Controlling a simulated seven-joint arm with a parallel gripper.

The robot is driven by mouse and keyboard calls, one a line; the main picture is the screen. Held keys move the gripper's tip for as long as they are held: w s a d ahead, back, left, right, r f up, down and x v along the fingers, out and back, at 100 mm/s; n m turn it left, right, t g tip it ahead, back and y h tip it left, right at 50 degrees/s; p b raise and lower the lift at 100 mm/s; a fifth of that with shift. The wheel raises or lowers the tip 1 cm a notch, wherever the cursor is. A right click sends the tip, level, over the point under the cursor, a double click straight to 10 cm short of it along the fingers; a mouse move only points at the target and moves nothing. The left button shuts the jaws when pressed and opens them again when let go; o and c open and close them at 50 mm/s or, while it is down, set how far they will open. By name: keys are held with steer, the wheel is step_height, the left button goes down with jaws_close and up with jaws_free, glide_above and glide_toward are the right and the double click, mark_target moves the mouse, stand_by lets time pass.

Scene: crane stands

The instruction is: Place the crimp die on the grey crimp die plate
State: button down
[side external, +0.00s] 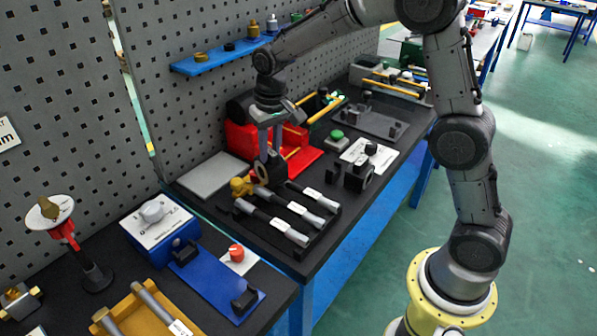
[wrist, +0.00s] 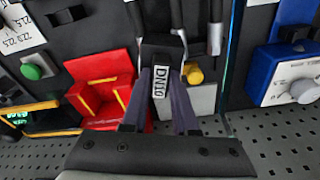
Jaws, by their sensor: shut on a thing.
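The crimp die (wrist: 161,52) is a black block with a white "DN10" label, held between the fingers of my gripper (wrist: 160,110). In the side view my gripper (side external: 267,155) is shut on the dark die (side external: 271,170), beside the hose tray and a yellow piece. A flat light grey plate (side external: 212,176) lies bare near the pegboard, left of the gripper; it also shows in the wrist view (wrist: 202,101). A darker grey plate (side external: 372,122) with black blocks lies farther back on the bench. I cannot tell which of these is the crimp die plate.
A black tray (side external: 322,232) of hose pieces lies at the bench front. A red holder (side external: 250,140) stands behind my gripper. A blue plate (side external: 212,285) with black blocks and a blue box (side external: 160,225) are at the left. A yellow fitting (side external: 240,186) is close by.

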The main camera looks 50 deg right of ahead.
steer(key=shift+s+a+r+n, duration=0.1)
steer(key=shift+s+r+n, duration=0.1)
steer(key=shift+n, duration=0.9)
steer(key=shift+s+d+r+n, duration=0.1)
steer(key=shift+d+n, duration=0.1)
steer(key=shift+n, duration=0.4)
steer(key=s+d+r, duration=0.2)
steer(key=s+d, duration=0.2)
steer(key=d, duration=0.5)
steer(key=s+d+r, duration=0.2)
steer(key=s+d, duration=0.1)
steer(key=d, duration=0.6)
steer(key=s+d+r, duration=0.2)
steer(key=s+d, duration=0.2)
steer(key=d, duration=0.5)
steer(key=shift+w+d+f, duration=1.4)
steer(key=shift+w+f, duration=0.45)
steer(key=shift+f, duration=0.25)
steer(key=shift+w+d+f, duration=1.4)
steer(key=shift+w+f, duration=0.45)
steer(key=shift+f, duration=0.25)
steer(key=shift+w+d+f, duration=1.4)
steer(key=shift+w+f, duration=0.45)
steer(key=shift+f, duration=0.25)
steer(key=shift+f, duration=0.1)
steer(key=c, duration=0.7)
jaws_free()
steer(key=shift+f, duration=0.15)
